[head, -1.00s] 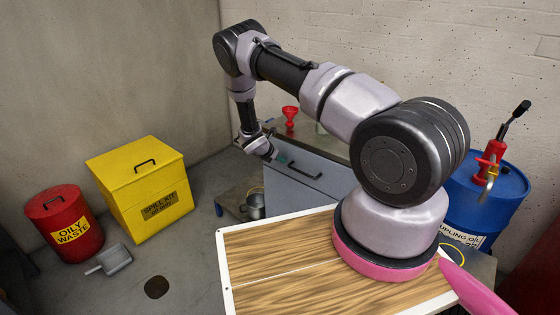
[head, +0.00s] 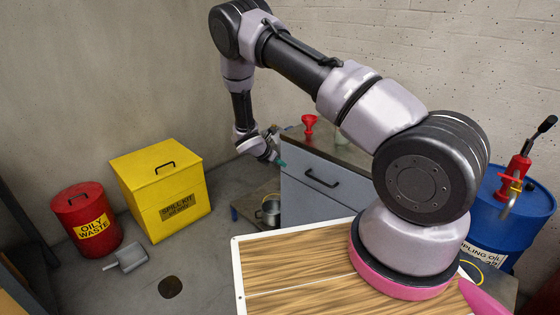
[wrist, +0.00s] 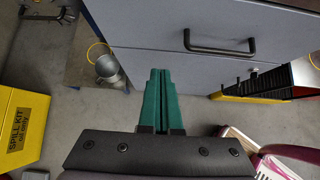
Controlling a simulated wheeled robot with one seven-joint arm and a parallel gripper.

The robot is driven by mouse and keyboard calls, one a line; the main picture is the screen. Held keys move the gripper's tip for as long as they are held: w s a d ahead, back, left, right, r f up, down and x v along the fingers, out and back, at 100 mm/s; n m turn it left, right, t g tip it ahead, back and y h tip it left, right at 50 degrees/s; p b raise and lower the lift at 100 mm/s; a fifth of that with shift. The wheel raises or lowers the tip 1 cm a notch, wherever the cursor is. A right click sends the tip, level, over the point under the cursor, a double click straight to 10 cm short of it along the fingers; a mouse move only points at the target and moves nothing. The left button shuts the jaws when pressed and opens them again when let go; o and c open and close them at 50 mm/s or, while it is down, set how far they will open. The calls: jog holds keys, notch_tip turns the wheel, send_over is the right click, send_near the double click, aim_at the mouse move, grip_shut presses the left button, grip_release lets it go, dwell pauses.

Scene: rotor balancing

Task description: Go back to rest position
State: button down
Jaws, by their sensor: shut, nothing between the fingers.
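My gripper shows in the wrist view (wrist: 160,75) with its two green fingers shut together and nothing between them. It points toward the grey drawer cabinet (wrist: 210,65) and the floor beside it. In the head view my gripper (head: 281,163) hangs at the end of my arm, just left of the cabinet (head: 315,190). I cannot tell the exact gap between the fingertips and the cabinet front.
A yellow spill kit box (head: 165,195), a red oily waste bin (head: 88,222) and a grey dustpan (head: 128,257) stand on the floor at left. A metal pot (head: 268,212) is on a low stand. A red funnel (head: 309,124) sits on the cabinet. A blue drum (head: 510,222) is at right.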

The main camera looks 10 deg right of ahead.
jog(key=s+d+r+m+g+y, duration=0.1)
jog(key=s+d+r+m, duration=0.3)
jog(key=r, duration=0.7)
jog(key=s+r+m+y, duration=0.1)
jog(key=s+r+m, duration=0.1)
jog(key=r+m, duration=0.6)
jog(key=s+d+r+m+g+y, duration=0.1)
jog(key=s+d+r+m, duration=0.15)
jog(key=r, duration=1.05)
jog(key=s+a+r+m+t+y, duration=0.1)
jog(key=s+r+m, duration=0.3)
jog(key=s, duration=0.5)
jog(key=s+a+r+m+t+y, duration=0.1)
jog(key=s+r+m+y, duration=0.2)
jog(key=s+r+m, duration=0.2)
jog(key=s+r+m+t+y, duration=0.2)
jog(key=s+r+m, duration=0.3)
jog(key=s+r, duration=0.4)
jog(key=s, duration=0.4)
jog(key=shift+s+a, duration=0.15)
jog(key=shift+a, duration=0.25)
